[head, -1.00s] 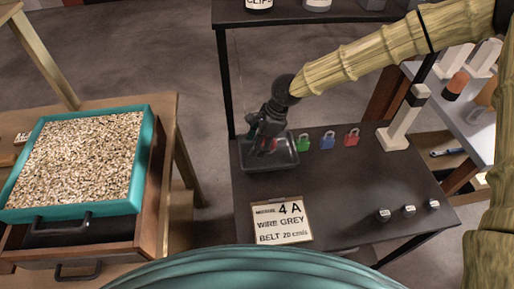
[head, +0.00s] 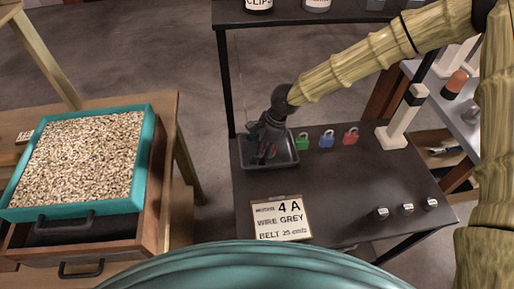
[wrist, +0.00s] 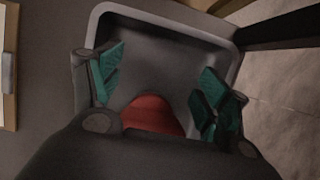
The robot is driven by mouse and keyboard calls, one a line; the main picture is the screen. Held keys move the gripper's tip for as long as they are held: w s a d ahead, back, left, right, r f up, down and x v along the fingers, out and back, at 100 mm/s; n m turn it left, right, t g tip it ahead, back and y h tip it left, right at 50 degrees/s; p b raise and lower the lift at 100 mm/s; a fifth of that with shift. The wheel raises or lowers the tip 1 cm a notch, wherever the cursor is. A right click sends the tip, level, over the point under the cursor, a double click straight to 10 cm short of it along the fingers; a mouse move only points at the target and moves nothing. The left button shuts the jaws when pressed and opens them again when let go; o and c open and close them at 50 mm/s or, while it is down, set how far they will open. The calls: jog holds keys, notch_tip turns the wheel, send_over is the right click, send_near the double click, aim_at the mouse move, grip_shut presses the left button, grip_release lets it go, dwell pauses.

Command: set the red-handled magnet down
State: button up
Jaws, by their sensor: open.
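The red-handled magnet (wrist: 152,115) shows in the wrist view as a rounded red shape between my gripper's fingers, partly hidden by the gripper body. In the head view only a small bit of red (head: 271,150) shows beside the fingers. My gripper (wrist: 160,90) is open, with its green finger pads apart on either side of the red handle. In the head view my gripper (head: 262,140) reaches down over the dark tray (head: 283,163) at the table's back left. The magnet appears to lie in the tray; its lower part is hidden.
Green (head: 303,141), blue (head: 327,139) and red (head: 350,136) padlocks stand right of the tray. A sign card (head: 281,219) lies in front, several small knobs (head: 407,209) to the right. A pale post (head: 401,125) stands at the back right. The table's middle is clear.

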jog(key=b+v, duration=0.1)
jog(key=v, duration=1.1)
jog(key=shift+r+b, duration=0.1)
jog(key=shift+b, duration=0.25)
jog(key=shift+a, duration=0.1)
